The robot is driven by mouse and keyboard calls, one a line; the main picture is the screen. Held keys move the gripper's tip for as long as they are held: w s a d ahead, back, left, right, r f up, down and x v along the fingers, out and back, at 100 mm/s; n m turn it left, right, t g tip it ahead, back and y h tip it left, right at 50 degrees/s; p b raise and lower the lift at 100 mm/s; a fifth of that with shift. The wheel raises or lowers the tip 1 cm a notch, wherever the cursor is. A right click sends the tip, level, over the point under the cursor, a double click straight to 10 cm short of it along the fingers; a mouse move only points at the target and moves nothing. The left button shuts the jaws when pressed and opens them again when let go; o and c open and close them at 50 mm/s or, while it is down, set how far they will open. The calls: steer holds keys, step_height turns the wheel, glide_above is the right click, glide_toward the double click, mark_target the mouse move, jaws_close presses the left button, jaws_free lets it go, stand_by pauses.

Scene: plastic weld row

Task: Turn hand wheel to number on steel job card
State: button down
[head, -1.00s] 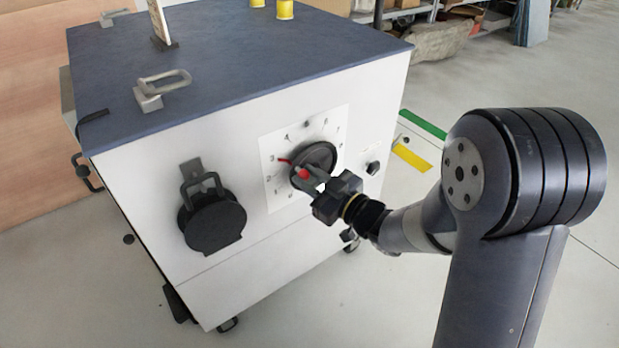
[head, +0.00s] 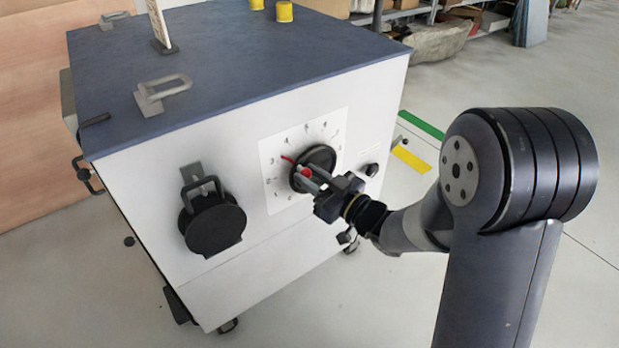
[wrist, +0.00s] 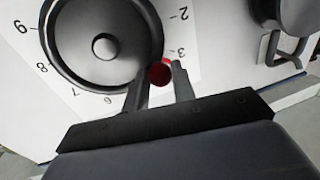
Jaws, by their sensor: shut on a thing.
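The dark hand wheel (head: 322,156) sits on a white numbered dial plate (head: 335,122) on the cabinet's front. A red pointer (head: 287,157) at its left edge lies near the 3, slightly toward the 4. My gripper (head: 308,176) is shut on the wheel's red knob (head: 305,172). In the wrist view the red knob (wrist: 160,73) is between the two fingers, beside the wheel's rim (wrist: 75,78). The job card (head: 158,25) stands upright on the cabinet top, cut off by the picture's upper edge; I cannot read its number.
The white cabinet (head: 255,260) has a blue top with metal handles (head: 160,92) and yellow cylinders (head: 284,11). A black round fitting with a bracket (head: 212,218) protrudes left of the dial. A small black knob (head: 371,169) is right of it. Floor to the right is open.

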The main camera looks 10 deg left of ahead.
steer(key=m, duration=0.1)
steer(key=w+d+r+m+p, duration=0.1)
steer(key=m, duration=0.2)
steer(key=shift+w+d+r+m+t, duration=0.15)
steer(key=shift+w+r+m+t, duration=0.1)
steer(key=shift+m+t, duration=0.15)
steer(key=m, duration=0.1)
steer(key=w+m+p, duration=0.1)
steer(key=shift+d+r+m+t, duration=0.2)
steer(key=shift+d+m+t, duration=0.2)
steer(key=shift+w+d+m+t, duration=0.2)
steer(key=shift+w+d+m, duration=0.05)
steer(key=shift+m, duration=0.55)
steer(key=shift+w+d+m+t, duration=0.2)
steer(key=shift+m, duration=0.6)
steer(key=c, duration=1.2)
jaws_free()
steer(key=p, duration=0.1)
glide_toward(315, 150)
steer(key=v, duration=0.5)
steer(key=shift+d+f, duration=0.15)
steer(key=shift+f, duration=0.15)
